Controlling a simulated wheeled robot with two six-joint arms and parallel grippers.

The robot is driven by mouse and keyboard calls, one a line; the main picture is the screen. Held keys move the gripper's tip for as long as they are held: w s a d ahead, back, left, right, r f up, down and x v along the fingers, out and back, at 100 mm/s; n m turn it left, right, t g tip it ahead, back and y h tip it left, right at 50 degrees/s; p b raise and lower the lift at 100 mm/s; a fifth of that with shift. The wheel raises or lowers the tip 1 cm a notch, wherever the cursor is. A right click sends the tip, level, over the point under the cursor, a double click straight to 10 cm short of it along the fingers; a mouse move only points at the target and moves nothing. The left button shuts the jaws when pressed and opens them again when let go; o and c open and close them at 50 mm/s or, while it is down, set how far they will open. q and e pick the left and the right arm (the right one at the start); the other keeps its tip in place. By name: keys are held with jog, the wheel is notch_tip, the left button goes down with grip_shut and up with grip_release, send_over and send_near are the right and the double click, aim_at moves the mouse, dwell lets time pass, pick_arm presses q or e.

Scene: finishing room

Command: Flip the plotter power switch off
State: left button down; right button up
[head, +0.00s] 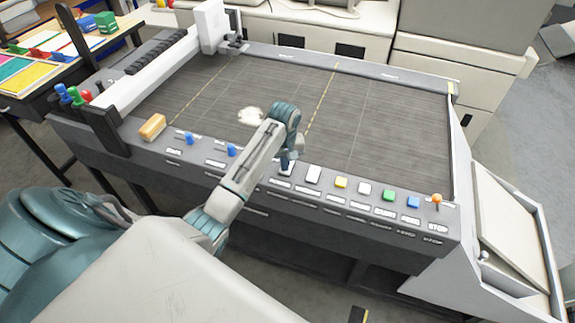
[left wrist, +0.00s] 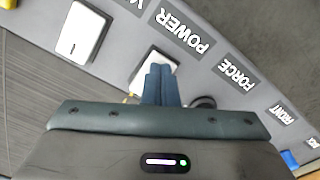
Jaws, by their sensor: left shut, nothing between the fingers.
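The plotter's front panel carries a row of controls. The power switch, a white rocker, is mostly hidden by my gripper in the head view. In the left wrist view the power switch (left wrist: 151,55) shows behind my fingertips, beside the printed label POWER (left wrist: 185,32). My left gripper (head: 287,162) is shut and empty, pointing down at the switch. Its two dark blue fingers also show in the left wrist view (left wrist: 159,72), overlapping the switch; I cannot tell whether they touch it. My right gripper is not in view.
A second white rocker (head: 313,174) sits just right of the power switch, followed by coloured buttons and an orange knob (head: 437,200). Blue knobs (head: 231,150) stand to the left. The plotter bed (head: 380,130) behind is mostly clear, with a white gantry (head: 150,75) at left.

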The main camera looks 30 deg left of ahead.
pick_arm(q)
jog(key=shift+w+a+r+p, duration=0.1)
jog(key=shift+r+p, duration=0.4)
jog(key=shift+r, duration=2.95)
